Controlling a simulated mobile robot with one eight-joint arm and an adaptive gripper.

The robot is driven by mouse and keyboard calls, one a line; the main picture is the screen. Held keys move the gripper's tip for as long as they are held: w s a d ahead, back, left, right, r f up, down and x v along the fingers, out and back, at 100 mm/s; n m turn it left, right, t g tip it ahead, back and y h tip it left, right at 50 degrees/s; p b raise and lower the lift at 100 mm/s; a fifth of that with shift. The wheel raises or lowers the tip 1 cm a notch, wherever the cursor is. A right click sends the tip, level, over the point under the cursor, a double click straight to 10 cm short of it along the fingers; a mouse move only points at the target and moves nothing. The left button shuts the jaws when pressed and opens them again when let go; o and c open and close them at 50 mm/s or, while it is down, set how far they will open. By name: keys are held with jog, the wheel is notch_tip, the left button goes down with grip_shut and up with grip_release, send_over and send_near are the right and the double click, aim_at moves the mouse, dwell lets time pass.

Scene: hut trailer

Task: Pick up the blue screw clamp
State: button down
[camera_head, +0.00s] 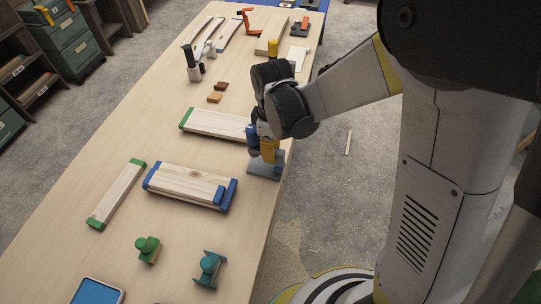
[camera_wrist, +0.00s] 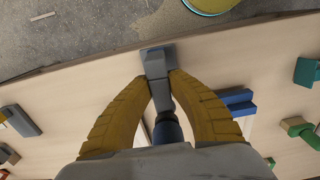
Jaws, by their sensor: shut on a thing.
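The blue screw clamp (camera_head: 264,169) is at the right edge of the wooden table, with a grey-blue bar or foot and a darker blue handle. In the wrist view the clamp (camera_wrist: 156,62) runs between the fingers, its dark blue handle closer to the palm. My gripper (camera_head: 268,152) points down over it, and its yellow fingers are shut on the clamp's grey-blue part. In the wrist view the fingertips of my gripper (camera_wrist: 161,82) press on it from both sides. The fingers hide part of the clamp. I cannot tell whether it touches the table.
A plank with green ends (camera_head: 215,124) lies just left of the clamp. A board with blue ends (camera_head: 188,185) lies nearer. A green piece (camera_head: 148,249) and a teal piece (camera_head: 208,268) stand at the near end. The table (camera_head: 105,160) has bare room at left; floor lies right.

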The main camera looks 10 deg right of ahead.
jog(key=shift+r, duration=0.45)
jog(key=r+p, duration=0.1)
jog(key=r, duration=0.2)
jog(key=shift+s+d+r+p, duration=0.1)
jog(key=shift+d+r+p, duration=0.25)
jog(key=shift+p, duration=0.05)
jog(key=s+d+r+p, duration=0.2)
jog(key=d+r+p, duration=0.3)
jog(key=d+r, duration=0.5)
jog(key=shift+s+d+r+p, duration=0.15)
jog(key=shift+s+d+p, duration=0.15)
jog(key=shift+p, duration=0.05)
